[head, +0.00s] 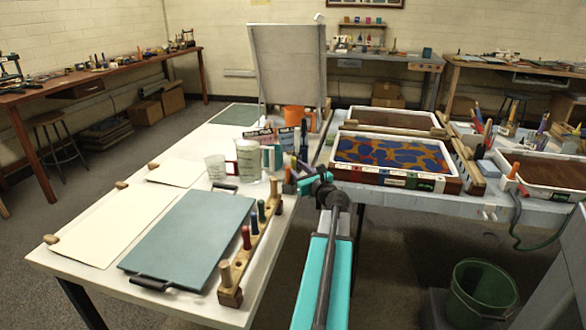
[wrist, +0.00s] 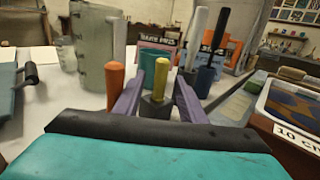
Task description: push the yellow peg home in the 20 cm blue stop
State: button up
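The yellow peg (wrist: 162,78) stands upright in a dark grey-blue block (wrist: 157,108) in the wrist view. Part of its shaft shows above the block; how deep it sits I cannot tell. My gripper (wrist: 158,79) has its two purple fingers apart, one on each side of the peg and block, with no clear contact. A bluer block (wrist: 207,80) with a dark upright peg stands behind the right finger. No 20 cm mark is readable on either block. In the head view my gripper (head: 305,168) is over the table's right edge, and the yellow peg cannot be made out.
An orange peg (wrist: 115,88) stands close left of my left finger. Clear jugs (wrist: 98,50) and a teal mug (wrist: 155,62) stand behind. A marbling tray (head: 345,170) lies right, beyond a gap between tables. A wooden peg rack (head: 232,292) is on the near left table.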

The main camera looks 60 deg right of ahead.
jog(key=shift+w+d, duration=0.2)
jog(key=shift+w, duration=0.3)
grip_shut()
